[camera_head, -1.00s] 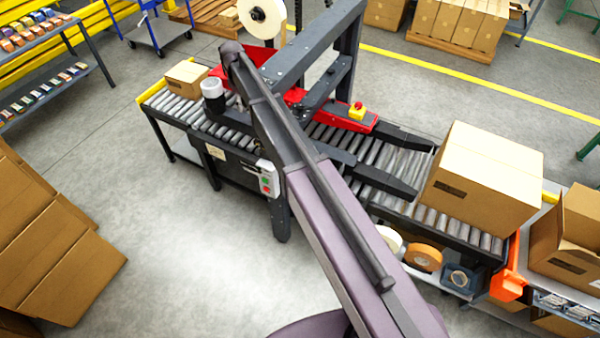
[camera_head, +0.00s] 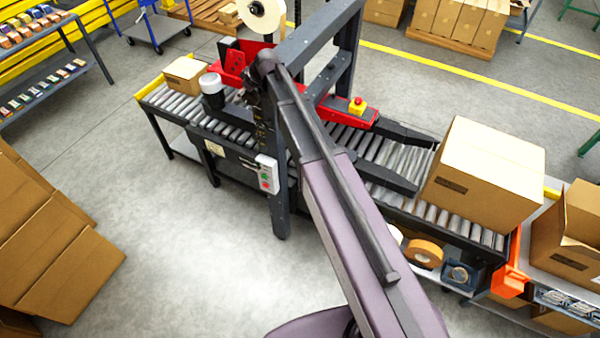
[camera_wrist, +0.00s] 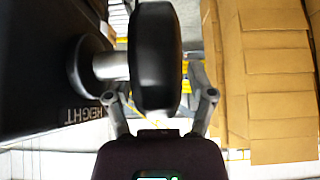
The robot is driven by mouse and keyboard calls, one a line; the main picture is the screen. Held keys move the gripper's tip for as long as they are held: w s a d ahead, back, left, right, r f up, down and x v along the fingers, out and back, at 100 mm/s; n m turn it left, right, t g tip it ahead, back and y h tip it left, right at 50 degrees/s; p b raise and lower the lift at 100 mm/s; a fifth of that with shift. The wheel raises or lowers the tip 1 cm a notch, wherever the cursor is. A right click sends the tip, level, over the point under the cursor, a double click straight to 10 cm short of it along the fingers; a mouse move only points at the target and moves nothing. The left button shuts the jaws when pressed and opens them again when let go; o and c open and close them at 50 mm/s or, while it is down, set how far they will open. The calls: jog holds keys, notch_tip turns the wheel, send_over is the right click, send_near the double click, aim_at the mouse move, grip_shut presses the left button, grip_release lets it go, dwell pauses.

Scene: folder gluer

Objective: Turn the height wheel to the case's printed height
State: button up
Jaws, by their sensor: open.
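The height wheel (camera_wrist: 155,57) is a thick black disc on a light metal shaft in the wrist view. The shaft comes out of a dark panel (camera_wrist: 45,60) marked "HEIGHT". My gripper (camera_wrist: 158,92) is open, with one finger on each side of the wheel; the right finger looks apart from it, and contact on the left cannot be told. In the head view my arm covers the wheel. The large closed case (camera_head: 490,175) sits on the rollers at the right, with a dark printed mark on its side, too small to read.
The black machine frame (camera_head: 345,70) stands over the roller conveyor (camera_head: 400,160). A small carton (camera_head: 186,74) sits at the far roller end. Open grey floor (camera_head: 190,260) lies in front.

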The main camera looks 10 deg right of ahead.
jog(key=shift+s+d+r+t+y+b, duration=0.15)
jog(key=shift+t+y+b, duration=0.45)
jog(key=shift+y+b, duration=0.35)
jog(key=shift+s+d+r+t+y+b, duration=0.15)
jog(key=shift+t+y+b, duration=0.5)
jog(key=shift+b, duration=0.5)
jog(key=shift+d+r+t+y+b, duration=0.15)
jog(key=shift+t+y+b, duration=0.4)
jog(key=shift+y+b, duration=0.4)
jog(key=r+p+v, duration=0.1)
jog(key=p+v, duration=0.5)
jog(key=v, duration=0.8)
jog(key=s+d+f+m+g+h+b, duration=0.2)
jog(key=s+f+b, duration=0.4)
jog(key=f, duration=0.5)
jog(key=s+d+f+m+g+h+b, duration=0.2)
jog(key=s+f+b, duration=0.5)
jog(key=f, duration=0.5)
jog(key=shift+s+f+m+g+h+b, duration=0.2)
jog(key=shift+s+m+g+h+b, duration=0.1)
jog(key=shift+s+m+g+h, duration=0.9)
jog(key=shift+w+n+t, duration=0.15)
jog(key=shift+n+t, duration=0.15)
